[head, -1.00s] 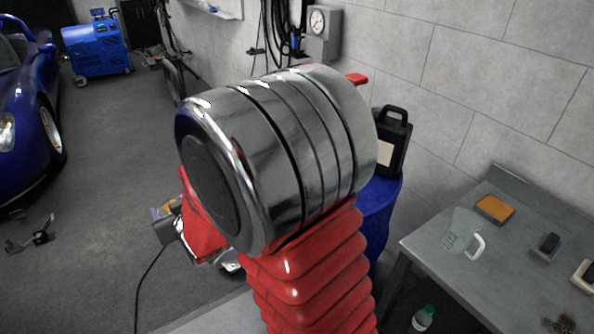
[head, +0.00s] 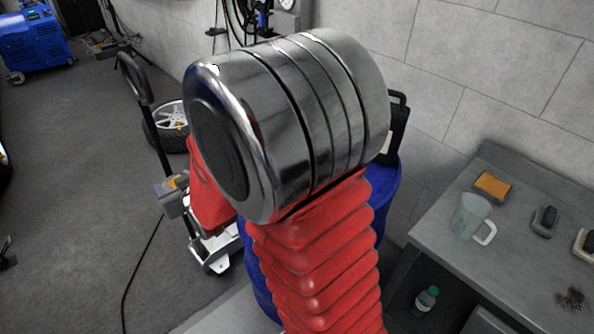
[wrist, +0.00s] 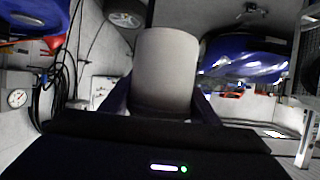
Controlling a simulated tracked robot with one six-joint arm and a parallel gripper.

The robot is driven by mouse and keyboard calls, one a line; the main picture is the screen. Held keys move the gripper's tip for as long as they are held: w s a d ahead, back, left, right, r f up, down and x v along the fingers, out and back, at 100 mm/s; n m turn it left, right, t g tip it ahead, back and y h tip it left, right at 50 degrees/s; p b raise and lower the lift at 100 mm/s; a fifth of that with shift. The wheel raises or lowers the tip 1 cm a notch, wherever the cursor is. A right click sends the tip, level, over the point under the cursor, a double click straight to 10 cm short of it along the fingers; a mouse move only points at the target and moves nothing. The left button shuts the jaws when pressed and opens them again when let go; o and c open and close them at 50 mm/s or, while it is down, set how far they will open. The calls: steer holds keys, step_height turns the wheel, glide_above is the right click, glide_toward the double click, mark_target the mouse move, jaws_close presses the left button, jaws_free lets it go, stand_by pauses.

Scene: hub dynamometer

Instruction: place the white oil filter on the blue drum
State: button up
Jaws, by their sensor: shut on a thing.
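The white oil filter (wrist: 165,75) shows in the wrist view as a pale cylinder, held between the two dark fingers of my gripper (wrist: 161,104). My gripper is shut on it. In the head view, my arm's large metal joint and red bellows hide both the gripper and the filter. The blue drum (head: 386,192) stands behind my arm in the head view, with only its right and lower left sides showing. A black jug (head: 397,120) is at the drum's far right, partly hidden. I cannot tell the filter's height over the drum.
A grey workbench (head: 440,235) at right carries a clear jug (head: 472,218) and an orange sponge (head: 492,186). A trolley (head: 212,250) and a tyre (head: 170,125) stand left of the drum. A wall gauge (wrist: 17,98) and hanging cables (wrist: 57,90) show in the wrist view.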

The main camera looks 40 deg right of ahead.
steer(key=shift+s+a+r, duration=0.2)
steer(key=shift+s+r, duration=0.35)
steer(key=shift+s, duration=0.2)
steer(key=s+d+r+m+h, duration=0.1)
steer(key=d+r, duration=0.1)
steer(key=d, duration=0.9)
steer(key=d+r, duration=0.2)
steer(key=d, duration=0.9)
steer(key=s+d+m+h, duration=0.1)
steer(key=s+d, duration=1.2)
steer(key=d, duration=0.3)
steer(key=shift+s+d, duration=0.15)
steer(key=shift+s, duration=0.25)
steer(key=shift+f, duration=0.2)
steer(key=shift+f, duration=2.85)
